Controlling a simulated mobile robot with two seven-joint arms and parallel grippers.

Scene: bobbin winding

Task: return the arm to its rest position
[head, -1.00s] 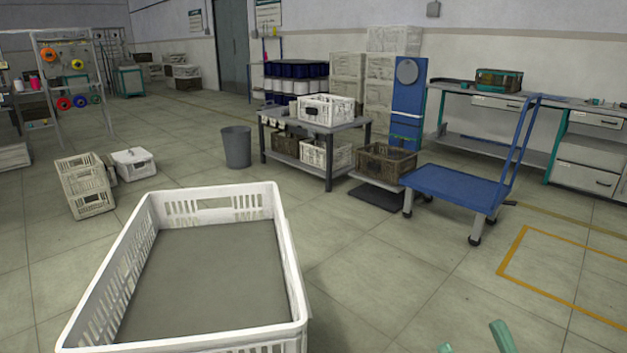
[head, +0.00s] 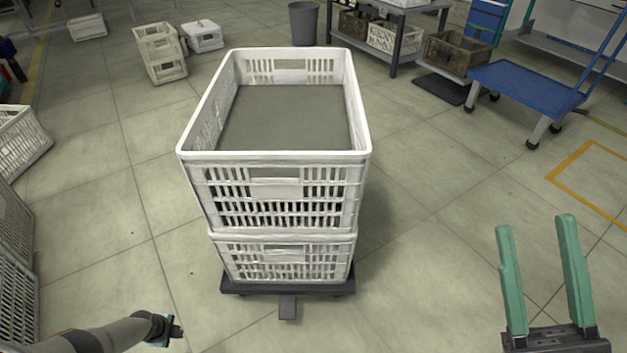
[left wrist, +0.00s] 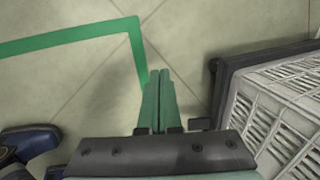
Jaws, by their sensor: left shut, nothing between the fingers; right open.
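My left arm comes in at the lower left of the head view, and its gripper (head: 172,331) is low, left of the stacked white crates. In the left wrist view the two green fingers of this gripper (left wrist: 158,88) lie together, shut and empty, pointing over the bare floor. My right gripper (head: 541,270) is at the lower right of the head view, its green fingers apart with only floor between them. Neither gripper touches the crates.
Two stacked white crates (head: 275,157) stand on a dark wheeled dolly (head: 288,289) in the middle. More crates (head: 20,140) stand at the left edge. A blue cart (head: 527,89) and a grey bin (head: 304,22) are behind. A green floor line (left wrist: 70,38) shows in the left wrist view.

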